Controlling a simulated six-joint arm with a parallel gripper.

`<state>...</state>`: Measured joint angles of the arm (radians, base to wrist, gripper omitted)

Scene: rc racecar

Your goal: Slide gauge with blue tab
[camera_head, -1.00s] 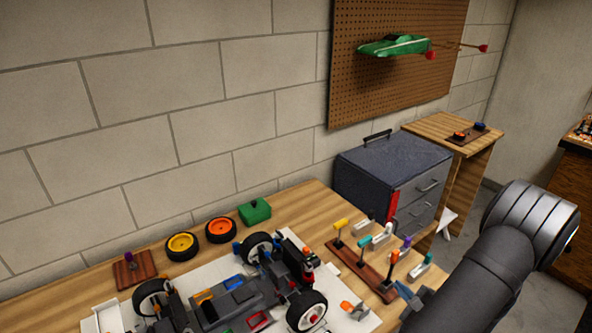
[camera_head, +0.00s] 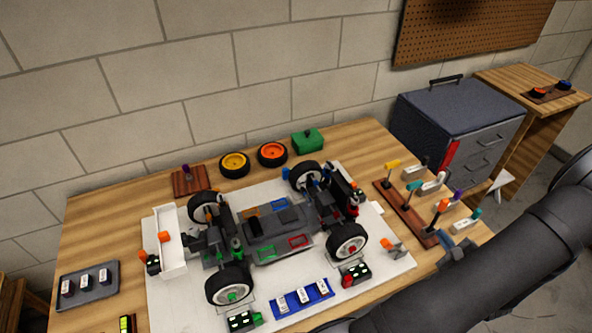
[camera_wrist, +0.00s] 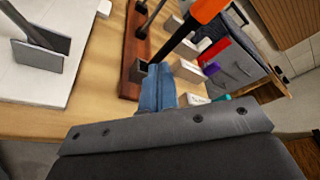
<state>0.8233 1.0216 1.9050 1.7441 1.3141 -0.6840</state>
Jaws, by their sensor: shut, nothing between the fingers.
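A small blue tab (camera_head: 286,174) shows beside the far right wheel (camera_head: 306,176) of the racecar; the gauge body behind it is mostly hidden. Similar dark gauges with displays sit by the other wheels: one with a red tab (camera_head: 355,273), one with a green tab (camera_head: 243,320) and one with an orange tab (camera_head: 151,262). My gripper (camera_head: 455,249) is at the table's right side, beside the wooden tool rack and far from the blue tab. In the wrist view its bluish fingers (camera_wrist: 158,88) are shut and empty, close to an orange-handled tool.
The tool rack (camera_head: 409,219) holds upright tools with yellow, teal and orange handles. Small labelled blocks stand right of it. Two loose wheels (camera_head: 234,165) and a green box (camera_head: 308,140) stand behind the car. A blue tray (camera_head: 303,298) lies in front.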

